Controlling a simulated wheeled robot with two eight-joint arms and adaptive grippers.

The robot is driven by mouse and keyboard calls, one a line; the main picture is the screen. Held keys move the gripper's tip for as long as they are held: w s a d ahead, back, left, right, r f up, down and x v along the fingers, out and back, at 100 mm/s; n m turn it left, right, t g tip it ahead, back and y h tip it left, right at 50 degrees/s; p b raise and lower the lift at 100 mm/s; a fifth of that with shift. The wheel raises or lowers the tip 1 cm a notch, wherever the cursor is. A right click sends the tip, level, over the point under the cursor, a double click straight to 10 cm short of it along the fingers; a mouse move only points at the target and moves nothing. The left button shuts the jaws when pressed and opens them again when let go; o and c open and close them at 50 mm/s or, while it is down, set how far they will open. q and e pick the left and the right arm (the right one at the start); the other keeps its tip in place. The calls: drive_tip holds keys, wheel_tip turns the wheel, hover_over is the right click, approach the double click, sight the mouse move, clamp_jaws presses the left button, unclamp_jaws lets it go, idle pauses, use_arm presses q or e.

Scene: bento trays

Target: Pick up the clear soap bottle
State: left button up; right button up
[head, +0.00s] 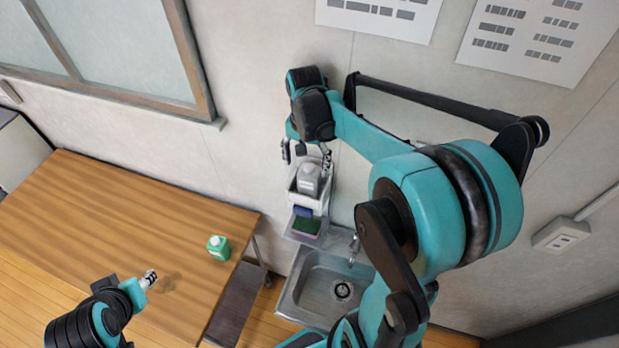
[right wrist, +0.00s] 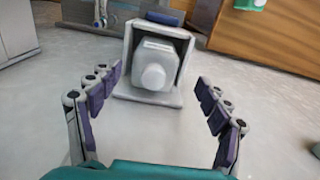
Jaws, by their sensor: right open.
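The clear soap bottle (head: 308,180) looks pale grey and stands in a white wall holder (head: 293,198) above the sink. In the right wrist view the bottle (right wrist: 160,62) faces me with its round cap, framed by the holder (right wrist: 185,52). My right gripper (head: 306,150) is open and empty, just above the bottle in the head view. In the right wrist view its fingers (right wrist: 160,88) are spread on both sides, apart from the bottle. My left gripper (head: 149,278) is over the wooden table; its jaw opening is unclear.
Below the holder are a blue item (head: 303,211) and a green sponge-like block (head: 306,225). A steel sink (head: 300,308) with a faucet (head: 354,247) lies below. The wall is close behind the holder.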

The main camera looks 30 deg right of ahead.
sight(310, 167)
drive_tip(key=f, duration=0.2)
drive_tip(key=d+f, duration=0.1)
drive_tip(key=f, duration=0.1)
drive_tip(key=shift+s+d, duration=0.1)
drive_tip(key=shift+f, duration=0.55)
drive_tip(key=shift+a, duration=0.3)
drive_tip(key=shift+d, duration=0.15)
drive_tip(key=c, duration=1.2)
drive_tip(key=shift+o, duration=0.2)
